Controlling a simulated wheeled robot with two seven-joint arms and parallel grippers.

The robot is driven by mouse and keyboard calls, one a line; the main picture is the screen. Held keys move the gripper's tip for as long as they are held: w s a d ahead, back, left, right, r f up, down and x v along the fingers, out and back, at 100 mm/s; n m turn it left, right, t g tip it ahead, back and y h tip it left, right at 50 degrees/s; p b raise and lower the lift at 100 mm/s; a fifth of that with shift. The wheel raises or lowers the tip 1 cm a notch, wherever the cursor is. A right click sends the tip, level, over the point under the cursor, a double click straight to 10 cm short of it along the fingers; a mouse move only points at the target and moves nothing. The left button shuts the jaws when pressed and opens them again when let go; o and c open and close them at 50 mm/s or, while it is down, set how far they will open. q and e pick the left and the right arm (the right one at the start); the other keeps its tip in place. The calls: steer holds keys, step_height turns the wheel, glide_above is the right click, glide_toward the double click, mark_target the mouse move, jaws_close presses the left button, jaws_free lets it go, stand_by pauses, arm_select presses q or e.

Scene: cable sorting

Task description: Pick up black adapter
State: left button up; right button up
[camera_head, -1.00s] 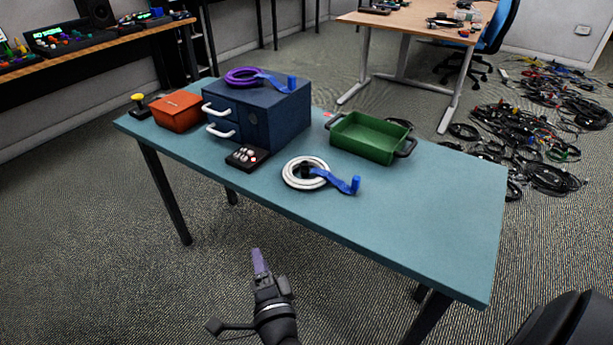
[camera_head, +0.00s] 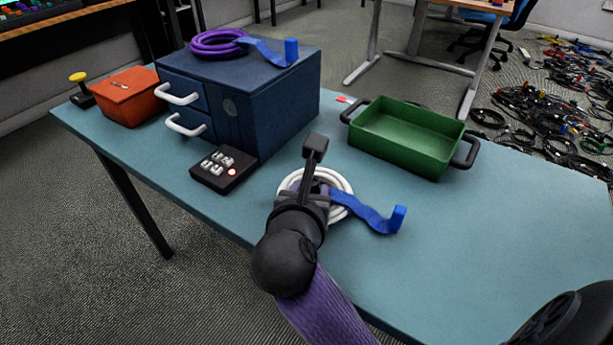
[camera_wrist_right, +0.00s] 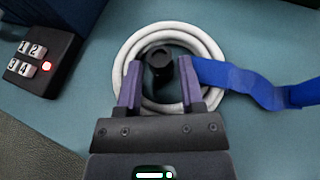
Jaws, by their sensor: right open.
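The black adapter (camera_wrist_right: 160,64) stands inside the ring of a coiled white cable (camera_wrist_right: 207,45) in the right wrist view. In the head view my right arm hides it, and the white cable (camera_head: 343,184) shows only in part. A blue strap (camera_head: 368,213) runs from the coil to the right. My right gripper (camera_head: 302,187) is over the coil. In the wrist view its two purple fingers (camera_wrist_right: 160,84) are apart, one on each side of the adapter, and I cannot tell whether they touch it. My left gripper is out of view.
A black keypad (camera_head: 224,168) with a red light sits left of the coil, by the dark blue drawer box (camera_head: 285,100). A purple coil (camera_head: 215,43) lies on the box. An orange box (camera_head: 133,97) and a green tray (camera_head: 410,135) are nearby. The table's right side is clear.

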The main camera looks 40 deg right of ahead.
steer(key=shift+w+d, duration=0.15)
jaws_close()
